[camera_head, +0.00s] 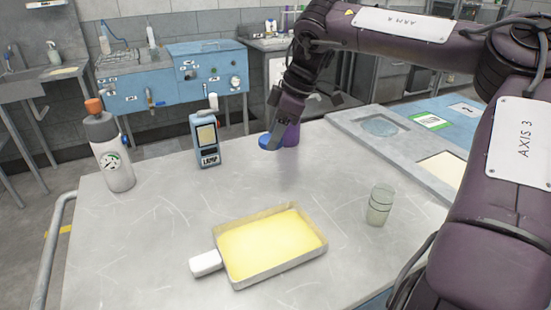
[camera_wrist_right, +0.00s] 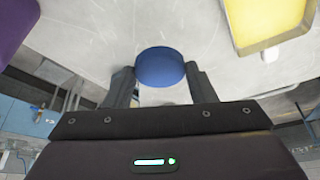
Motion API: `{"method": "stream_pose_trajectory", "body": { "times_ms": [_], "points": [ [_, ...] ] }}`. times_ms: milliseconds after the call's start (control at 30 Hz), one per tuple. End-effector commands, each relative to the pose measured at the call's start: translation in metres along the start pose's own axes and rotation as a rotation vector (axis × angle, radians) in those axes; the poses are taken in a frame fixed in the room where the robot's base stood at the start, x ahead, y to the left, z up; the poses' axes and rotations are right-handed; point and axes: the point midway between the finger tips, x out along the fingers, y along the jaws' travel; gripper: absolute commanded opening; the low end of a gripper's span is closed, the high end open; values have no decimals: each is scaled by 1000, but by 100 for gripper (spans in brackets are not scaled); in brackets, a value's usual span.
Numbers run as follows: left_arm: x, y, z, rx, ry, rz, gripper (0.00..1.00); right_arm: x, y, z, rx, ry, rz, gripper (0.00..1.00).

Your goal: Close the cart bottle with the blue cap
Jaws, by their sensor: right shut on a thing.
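A round blue cap (camera_head: 266,142) is between the fingers of my right gripper (camera_head: 272,129), near the far edge of the table. In the right wrist view the blue cap (camera_wrist_right: 160,67) sits at the fingertips, with a finger on each side. A purple object (camera_head: 291,135) stands right beside the cap in the head view, partly hidden by my arm; its top cannot be made out. It also shows at the upper left corner of the right wrist view (camera_wrist_right: 12,28). A white bottle (camera_head: 116,165) with a grey shoulder and orange top stands upright at the table's left. My left gripper is not in view.
A blue-grey device marked LAMP (camera_head: 206,142) stands left of the cap. A yellow-filled tray (camera_head: 234,277) with a white handle lies front middle. A clear glass (camera_head: 379,207) is at right. A raised grey panel (camera_head: 352,121) edges the right side. The table's middle is clear.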

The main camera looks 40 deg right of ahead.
Motion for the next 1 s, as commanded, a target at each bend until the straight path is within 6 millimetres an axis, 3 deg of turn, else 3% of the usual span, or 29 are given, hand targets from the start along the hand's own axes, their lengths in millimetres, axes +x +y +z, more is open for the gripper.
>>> {"method": "stream_pose_trajectory", "body": {
  "times_ms": [100, 300, 567, 833, 1000],
  "points": [
    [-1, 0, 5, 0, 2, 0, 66, -29, 1, -12, -1, -1, 4, 29],
    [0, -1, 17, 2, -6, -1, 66, -57, 0, -24, 0, -2, 1, 29],
    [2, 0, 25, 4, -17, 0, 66, -67, 0, -28, 0, 0, -1, 29],
    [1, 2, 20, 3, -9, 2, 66, -66, 0, -28, 0, 0, -1, 29],
    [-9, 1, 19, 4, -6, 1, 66, -76, 0, -32, 0, 0, 0, 29]
  ]
}}
